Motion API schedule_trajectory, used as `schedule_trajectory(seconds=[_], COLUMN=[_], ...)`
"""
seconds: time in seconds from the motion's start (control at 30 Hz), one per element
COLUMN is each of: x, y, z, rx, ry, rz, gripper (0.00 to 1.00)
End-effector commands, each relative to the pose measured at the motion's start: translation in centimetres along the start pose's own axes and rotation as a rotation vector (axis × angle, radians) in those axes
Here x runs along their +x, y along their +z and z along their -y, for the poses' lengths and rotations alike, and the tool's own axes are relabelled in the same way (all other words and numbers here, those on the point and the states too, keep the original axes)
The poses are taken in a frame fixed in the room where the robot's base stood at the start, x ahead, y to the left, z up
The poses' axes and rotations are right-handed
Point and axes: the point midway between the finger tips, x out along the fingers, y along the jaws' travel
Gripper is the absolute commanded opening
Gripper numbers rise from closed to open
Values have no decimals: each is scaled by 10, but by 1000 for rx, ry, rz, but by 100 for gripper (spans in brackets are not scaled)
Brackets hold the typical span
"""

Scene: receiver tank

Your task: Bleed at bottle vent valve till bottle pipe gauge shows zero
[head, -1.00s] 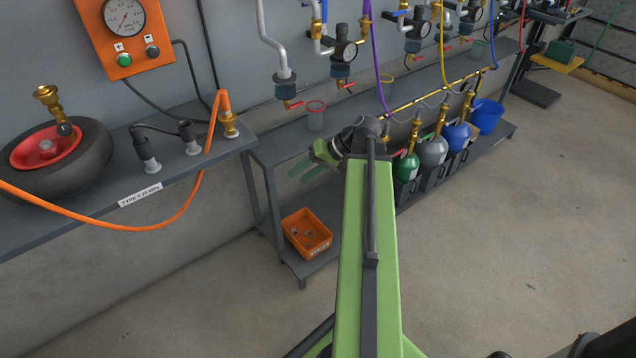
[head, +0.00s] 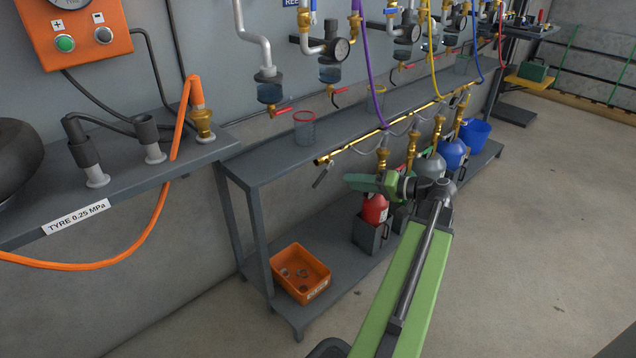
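A brass bottle pipe (head: 400,120) runs along above the row of bottles. At its near left end is a small valve with a grey lever (head: 322,177), which may be the bottle vent valve; no label on it is readable. Several dial gauges hang on the wall fittings, the nearest being a black-rimmed gauge (head: 340,49). I cannot tell which is the bottle pipe gauge, and no reading is legible. My green gripper (head: 358,183) appears just right of the lever, in front of the bottles. Its fingers are seen edge-on and it holds nothing I can make out.
A red bottle (head: 374,208), a grey bottle (head: 430,166) and a blue bottle (head: 453,153) stand on the lower shelf, with an orange bin (head: 300,272) at its left. A red-rimmed cup (head: 304,128) stands on the upper shelf.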

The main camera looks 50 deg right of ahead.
Motion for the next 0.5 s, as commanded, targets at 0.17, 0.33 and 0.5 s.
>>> schedule_trajectory(seconds=[0.17,0.33,0.5], x=[49,89,115], y=[3,2,2], z=[-2,-2,-1], rx=[-1,-1,0], ry=[-2,-2,-1], rz=[4,4,3], gripper=[37,37,37])
